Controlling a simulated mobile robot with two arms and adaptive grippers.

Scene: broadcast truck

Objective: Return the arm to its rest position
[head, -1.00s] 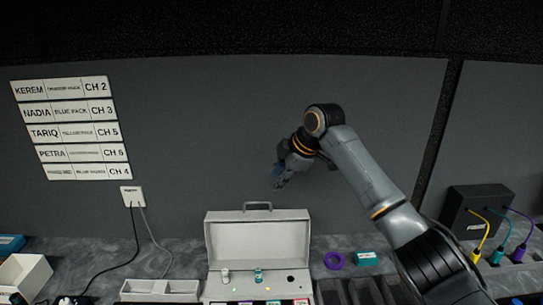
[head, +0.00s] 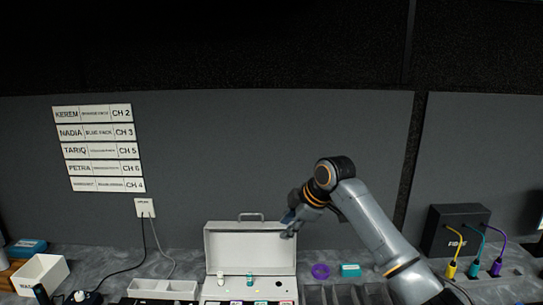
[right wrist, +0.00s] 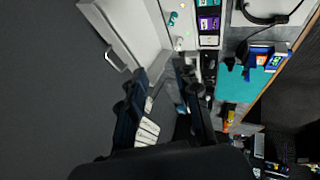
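My right arm comes in from the lower right in the head view, bent at a raised elbow. My right gripper (head: 288,228) hangs at its end, in front of the grey wall and by the upper right corner of the open case's lid. In the right wrist view its two dark fingers (right wrist: 165,100) stand apart, with nothing seen held between them. The open grey case (head: 250,246) is on the counter and also shows in the right wrist view (right wrist: 130,25). My left gripper is not in view.
A black box (head: 455,228) with yellow, teal and purple cables stands farther right. A white bin (head: 40,272) is at left. Name labels (head: 98,147) hang on the wall.

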